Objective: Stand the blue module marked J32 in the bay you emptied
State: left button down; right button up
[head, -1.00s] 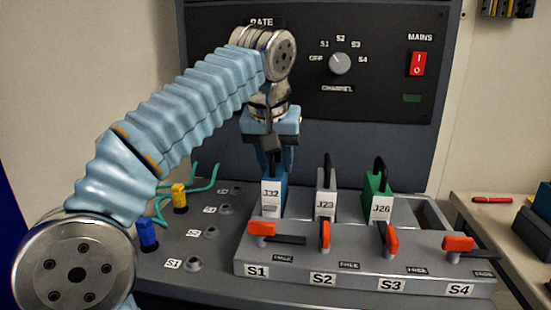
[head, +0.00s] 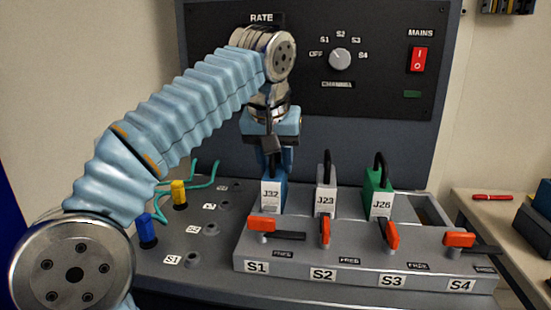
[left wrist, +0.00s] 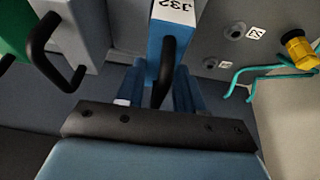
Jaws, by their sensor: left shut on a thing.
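The blue module marked J32 (head: 272,192) stands upright at the S1 bay of the grey rack (head: 375,272), leftmost in the row. How deep it sits cannot be told. My left gripper (head: 275,160) is above it, shut on its black handle. In the left wrist view the J32 module (left wrist: 168,42) shows between the fingers of my left gripper (left wrist: 160,92). A grey module marked J23 (head: 326,195) stands at S2 and a green module marked J26 (head: 379,195) at S3. The S4 bay (head: 430,212) looks empty. My right gripper is out of view.
Orange levers (head: 261,223) line the rack front; those at S1 and S4 lie sideways. Left are sockets, a yellow plug (head: 179,194), a blue plug (head: 147,232) and green cables. A control panel (head: 300,70) stands behind. A red pen (head: 492,198) lies on the right bench.

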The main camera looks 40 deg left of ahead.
pick_arm(q)
jog(key=c, duration=0.6)
grip_release()
jog(key=v, duration=0.6)
jog(key=shift+s+d+r+p, duration=0.15)
jog(key=shift+r+p, duration=0.2)
jog(key=shift+s+r, duration=0.15)
jog(key=shift+r, duration=0.1)
